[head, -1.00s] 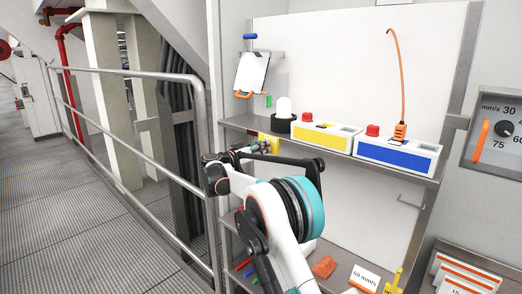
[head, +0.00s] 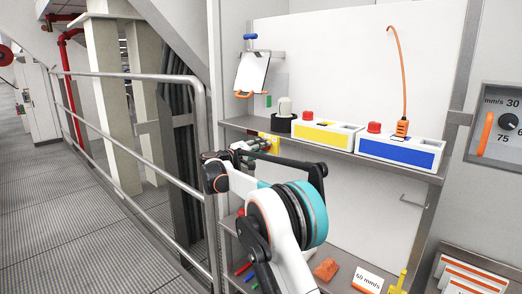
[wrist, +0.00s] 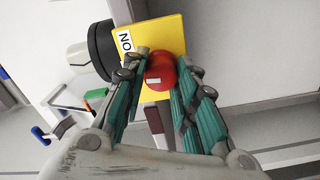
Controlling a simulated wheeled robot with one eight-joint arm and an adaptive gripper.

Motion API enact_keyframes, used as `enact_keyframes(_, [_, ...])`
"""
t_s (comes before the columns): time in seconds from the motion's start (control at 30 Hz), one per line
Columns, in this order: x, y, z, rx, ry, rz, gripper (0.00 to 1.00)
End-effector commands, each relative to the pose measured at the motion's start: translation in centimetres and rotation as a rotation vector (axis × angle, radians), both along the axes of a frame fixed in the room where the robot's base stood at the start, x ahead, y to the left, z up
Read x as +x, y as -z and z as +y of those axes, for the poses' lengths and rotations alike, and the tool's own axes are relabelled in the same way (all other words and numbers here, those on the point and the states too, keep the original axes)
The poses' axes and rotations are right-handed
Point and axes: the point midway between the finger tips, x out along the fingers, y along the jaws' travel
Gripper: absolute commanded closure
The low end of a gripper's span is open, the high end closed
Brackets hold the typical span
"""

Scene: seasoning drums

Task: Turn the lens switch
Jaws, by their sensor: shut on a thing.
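The lens switch is a red knob (wrist: 162,70) on a yellow plate (wrist: 157,35), which has a small white "ON" label at its left. The plate also shows in the head view (head: 266,139), at the left front of the shelf, mostly behind my arm. My gripper (wrist: 165,76) is shut on the red knob, with green finger pads on both sides of it. A small white mark shows on the knob's face. In the head view my gripper (head: 266,147) is small and the knob is hard to make out. The domed lamp (head: 284,106) on a black base looks dull cream.
Yellow-fronted (head: 325,134) and blue-fronted (head: 400,151) boxes with red buttons stand on the shelf. An orange cable (head: 402,80) rises from the blue one. A clipboard (head: 252,72) hangs above left. A metal handrail (head: 150,77) runs along the left. Cards and an orange block (head: 326,270) lie below.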

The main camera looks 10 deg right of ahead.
Motion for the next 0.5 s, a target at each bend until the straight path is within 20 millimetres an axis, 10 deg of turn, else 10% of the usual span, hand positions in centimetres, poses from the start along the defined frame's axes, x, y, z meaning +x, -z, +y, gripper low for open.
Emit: enact_keyframes(0.5, [0.06, -0.02, 0.11, -0.08, -0.003, 0.108, 0.97])
